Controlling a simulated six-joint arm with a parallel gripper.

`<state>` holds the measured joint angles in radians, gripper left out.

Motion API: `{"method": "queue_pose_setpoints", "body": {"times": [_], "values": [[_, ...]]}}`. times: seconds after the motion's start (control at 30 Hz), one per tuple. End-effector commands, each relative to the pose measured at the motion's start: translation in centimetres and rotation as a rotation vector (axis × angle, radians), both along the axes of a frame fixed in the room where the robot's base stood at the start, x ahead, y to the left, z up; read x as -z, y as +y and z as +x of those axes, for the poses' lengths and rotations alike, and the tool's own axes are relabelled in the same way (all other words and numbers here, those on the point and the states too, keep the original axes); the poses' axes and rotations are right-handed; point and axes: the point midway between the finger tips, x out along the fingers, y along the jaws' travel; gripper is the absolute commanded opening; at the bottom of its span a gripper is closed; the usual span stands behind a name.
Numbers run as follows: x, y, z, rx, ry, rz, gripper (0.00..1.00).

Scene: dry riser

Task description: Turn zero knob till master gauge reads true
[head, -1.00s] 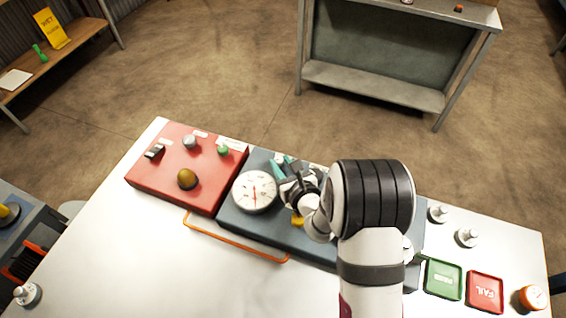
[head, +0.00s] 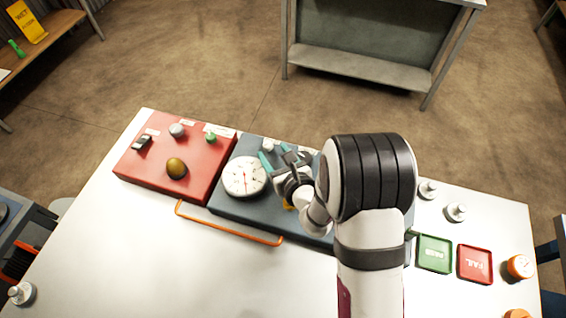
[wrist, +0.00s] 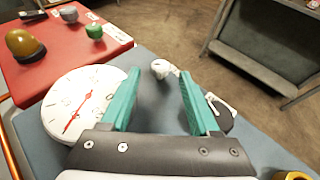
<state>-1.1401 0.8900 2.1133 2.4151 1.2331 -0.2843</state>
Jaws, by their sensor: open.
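The master gauge (head: 246,176) is a white round dial with a red needle, set on the left part of a blue-grey panel (head: 228,205). In the wrist view the gauge (wrist: 78,102) lies left of my gripper, partly hidden by it. A small white knob (wrist: 160,68) stands on the panel and shows between my fingers, apart from both; I cannot tell whether it is the zero knob. It also shows at the panel's back edge in the head view (head: 268,145). My gripper (wrist: 160,85) has teal fingers, open and empty. The dial figures are too small to read.
Left of the panel is a red box (head: 205,180) with a brass dome (head: 176,168), a grey knob and a green knob. An orange handle (head: 225,227) runs along the front. A green tray (head: 434,253) and red FAIL tray (head: 475,264) lie right. The front bench is clear.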

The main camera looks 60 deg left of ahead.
Motion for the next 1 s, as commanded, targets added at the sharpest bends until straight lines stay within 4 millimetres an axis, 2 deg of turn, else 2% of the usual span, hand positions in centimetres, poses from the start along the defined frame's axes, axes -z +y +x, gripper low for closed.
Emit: {"method": "queue_pose_setpoints", "body": {"times": [0.2,0.4,0.9,0.97,1.0], "values": [[-2.1,-4.9,-0.2,0.004,-0.001,0.000,0.62],[-3.3,-7.9,-0.5,0.003,0.000,0.001,0.62],[-3.6,-8.3,-0.5,-0.003,-0.001,0.004,0.62],[-5.0,-8.3,-0.4,-0.027,-0.008,0.030,0.62],[-6.9,-8.4,-0.3,-0.071,-0.024,0.064,0.62]]}}
